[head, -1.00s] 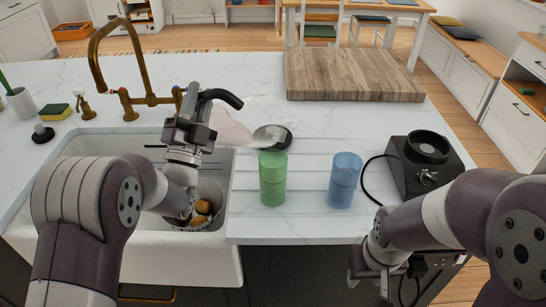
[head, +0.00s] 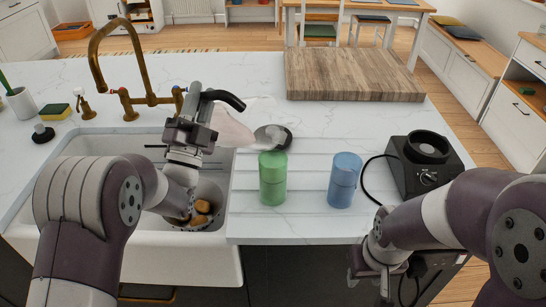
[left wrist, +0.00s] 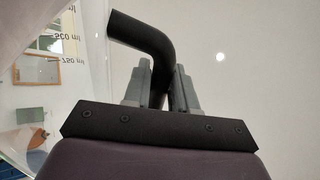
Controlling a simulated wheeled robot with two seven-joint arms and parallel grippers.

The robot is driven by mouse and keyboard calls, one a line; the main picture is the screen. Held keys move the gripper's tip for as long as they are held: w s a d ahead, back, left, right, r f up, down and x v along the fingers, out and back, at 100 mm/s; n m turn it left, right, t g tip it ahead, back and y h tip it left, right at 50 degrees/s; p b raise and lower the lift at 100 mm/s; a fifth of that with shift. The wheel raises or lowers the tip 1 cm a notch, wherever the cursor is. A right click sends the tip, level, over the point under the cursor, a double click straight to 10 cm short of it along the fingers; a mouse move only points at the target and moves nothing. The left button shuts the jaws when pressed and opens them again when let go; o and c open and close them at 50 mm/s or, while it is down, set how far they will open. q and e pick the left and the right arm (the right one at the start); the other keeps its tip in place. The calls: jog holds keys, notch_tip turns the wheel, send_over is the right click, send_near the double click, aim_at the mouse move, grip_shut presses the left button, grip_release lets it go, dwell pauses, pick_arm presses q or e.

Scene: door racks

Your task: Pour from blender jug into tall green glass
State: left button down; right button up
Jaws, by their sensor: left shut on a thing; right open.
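My left gripper (head: 193,132) is shut on the black handle of the clear blender jug (head: 232,133) and holds it tilted over the sink edge and drainer. Pinkish contents show inside the jug. The left wrist view shows the handle (left wrist: 150,45) between the fingers and ml marks on the clear wall. The tall green glass (head: 272,180) stands upright on the drainer, just right of and nearer than the jug. Whether the jug's mouth is over it is hard to tell. My right gripper (head: 372,280) is open and empty near the counter's front edge.
A blue glass (head: 344,182) stands right of the green one. A black blender base (head: 428,165) with a cable is further right. A dark round object (head: 280,135) shows behind the green glass. A wooden board (head: 352,75) lies behind; the sink (head: 110,230) is left.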

aim_at(204, 97)
pick_arm(q)
jog(key=shift+s+d+r+m+h, duration=0.25)
jog(key=shift+d+r+m+h, duration=0.05)
jog(key=shift+m+h, duration=0.45)
dwell(0.5)
jog(key=shift+s+d+r+m+g+h+b, duration=0.15)
jog(key=shift+d+r+m+h+b, duration=0.1)
jog(key=shift+r+m+h+b, duration=0.4)
jog(key=shift+s+d+r+m+g+h+b, duration=0.15)
jog(key=shift+d+r+m+h+b, duration=0.15)
jog(key=shift+m+h, duration=0.55)
dwell(1.2)
